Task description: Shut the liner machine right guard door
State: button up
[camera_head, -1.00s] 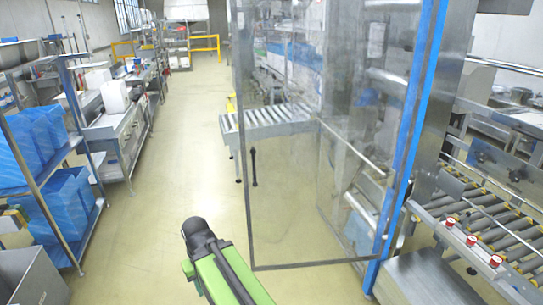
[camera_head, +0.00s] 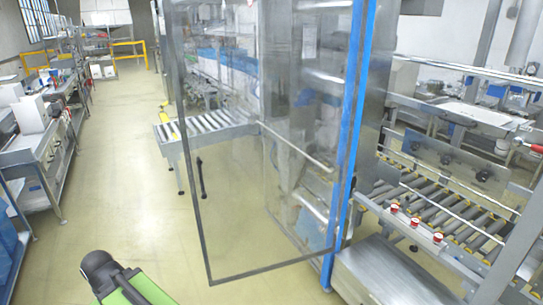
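The guard door (camera_head: 235,215) is a tall clear panel in a dark metal frame. It stands swung open to the left of the blue machine post (camera_head: 347,150), and its lower edge hangs above the floor. A dark upright handle (camera_head: 201,178) shows at its left side. The liner machine's inside shows partly through the panel. Part of my green and black arm shows at the lower left, apart from the door. My gripper's fingertips do not show.
A roller conveyor (camera_head: 430,205) with red buttons (camera_head: 438,238) runs out at the right. Another roller conveyor (camera_head: 212,122) stands behind the door. Benches (camera_head: 35,140) line the left side. The yellow floor between them and the door is open.

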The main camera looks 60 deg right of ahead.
aim_at(169, 29)
jog(key=u, duration=0.05)
jog(key=i, duration=4)
jog(key=z, duration=1.45)
jog(key=k, duration=0.1)
jog(key=z, duration=3.15)
jog(key=k, duration=0.8)
jog(key=u, duration=0.25)
jog(key=i, duration=0.8)
